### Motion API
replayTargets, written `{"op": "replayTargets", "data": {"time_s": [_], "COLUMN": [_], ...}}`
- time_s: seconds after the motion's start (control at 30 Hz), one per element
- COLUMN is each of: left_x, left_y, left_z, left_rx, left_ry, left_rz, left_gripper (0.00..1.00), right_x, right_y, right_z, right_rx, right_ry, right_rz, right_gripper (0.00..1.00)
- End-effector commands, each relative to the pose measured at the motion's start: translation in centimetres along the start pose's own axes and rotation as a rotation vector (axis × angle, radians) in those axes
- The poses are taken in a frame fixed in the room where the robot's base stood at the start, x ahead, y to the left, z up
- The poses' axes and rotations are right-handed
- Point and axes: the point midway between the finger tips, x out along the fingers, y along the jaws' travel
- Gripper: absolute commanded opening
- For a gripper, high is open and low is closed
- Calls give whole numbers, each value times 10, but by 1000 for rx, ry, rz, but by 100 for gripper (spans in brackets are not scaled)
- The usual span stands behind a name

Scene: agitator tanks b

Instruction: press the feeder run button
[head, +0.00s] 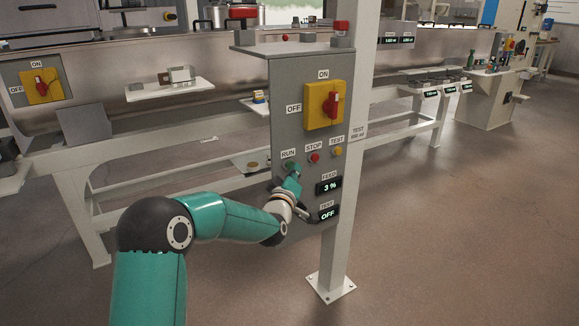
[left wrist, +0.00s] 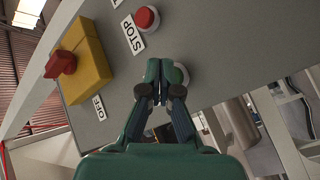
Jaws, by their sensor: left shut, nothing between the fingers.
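The grey control panel (head: 285,110) stands on a white post. Its green run button (head: 289,164) is under the RUN label (head: 288,154), left of the red stop button (head: 314,158) and the yellow test button (head: 337,152). My left gripper (head: 293,171) is shut and empty, with its tips at or just in front of the run button. In the left wrist view the closed fingertips (left wrist: 160,66) overlap the run button's pale ring (left wrist: 182,75) and hide most of it. I cannot tell whether they touch the button. My right gripper is not in view.
A red rotary switch on a yellow plate (head: 323,105) sits above the buttons. Below them are a feed display (head: 328,186) reading 3 % and a test display (head: 327,214) reading OFF. The floor (head: 450,230) at right is clear.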

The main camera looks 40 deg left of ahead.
Motion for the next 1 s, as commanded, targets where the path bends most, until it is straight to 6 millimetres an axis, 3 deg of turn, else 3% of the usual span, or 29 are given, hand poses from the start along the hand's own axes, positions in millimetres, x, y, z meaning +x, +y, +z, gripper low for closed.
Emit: {"op": "replayTargets", "data": {"time_s": [1.0], "left_x": [7], "left_y": [-6], "left_z": [-6], "left_rx": [-1], "left_ry": [2], "left_rz": [-1], "left_gripper": [0], "right_x": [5], "right_y": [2], "right_z": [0], "right_rx": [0], "right_ry": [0], "right_rz": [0], "right_gripper": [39]}}
